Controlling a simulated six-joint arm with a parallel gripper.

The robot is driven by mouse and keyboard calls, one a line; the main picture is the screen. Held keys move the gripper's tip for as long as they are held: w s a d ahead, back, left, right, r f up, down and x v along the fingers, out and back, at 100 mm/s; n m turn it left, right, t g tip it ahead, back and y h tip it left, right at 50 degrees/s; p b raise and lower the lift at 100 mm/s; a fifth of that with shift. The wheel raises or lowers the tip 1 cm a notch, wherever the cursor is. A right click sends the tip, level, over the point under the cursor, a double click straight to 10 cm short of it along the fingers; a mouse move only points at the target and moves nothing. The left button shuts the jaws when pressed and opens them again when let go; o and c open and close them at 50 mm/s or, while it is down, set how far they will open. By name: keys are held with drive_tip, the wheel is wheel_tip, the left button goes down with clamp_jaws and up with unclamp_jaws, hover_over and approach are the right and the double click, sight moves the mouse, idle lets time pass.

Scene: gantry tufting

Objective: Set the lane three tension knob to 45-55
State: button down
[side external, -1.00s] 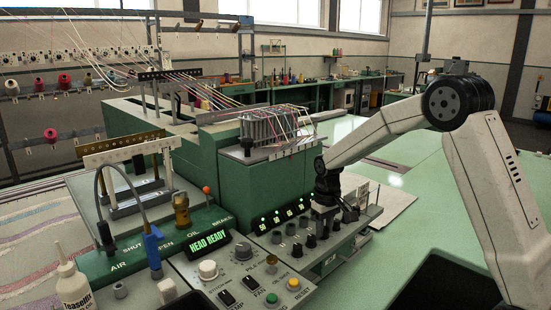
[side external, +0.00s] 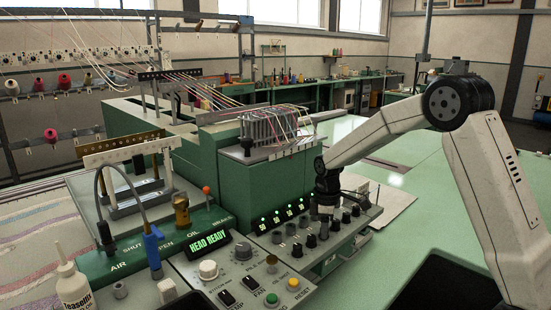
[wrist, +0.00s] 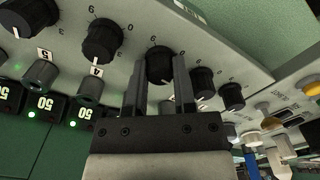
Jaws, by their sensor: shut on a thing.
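My gripper (wrist: 158,95) is shut on a black round tension knob (wrist: 160,66) in the wrist view, one finger on each side of it. The number label for this knob is hidden by my gripper. The neighbouring knob to the left (wrist: 102,42) has the label 4 (wrist: 97,71) below it. In the side view my gripper (side external: 324,214) is down at the knob row on the panel, and it hides the held knob.
In the wrist view two more black knobs (wrist: 203,83) stand close to the right of my gripper. Displays at the left read 50 (wrist: 44,104). In the side view, a HEAD READY screen (side external: 209,243) and push buttons (side external: 272,299) lie to the left and front.

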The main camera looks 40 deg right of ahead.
drive_tip(key=shift+w, duration=0.1)
idle(0.4)
drive_tip(key=shift+c, duration=2.2)
unclamp_jaws()
drive_tip(key=shift+r, duration=0.1)
drive_tip(key=shift+r, duration=3.85)
drive_tip(key=shift+a, duration=0.15)
drive_tip(key=s+a+f+m+t, duration=0.1)
drive_tip(key=s+a+f+m, duration=0.2)
drive_tip(key=s+a, duration=0.3)
drive_tip(key=s+a+f+m+t, duration=0.1)
drive_tip(key=s+a+f+m, duration=0.3)
drive_tip(key=s, duration=0.6)
wheel_tip(320, 180, down, 3)
drive_tip(key=shift+s+a+r+t, duration=0.2)
drive_tip(key=shift+s+a+t, duration=0.15)
drive_tip(key=shift+a, duration=0.7)
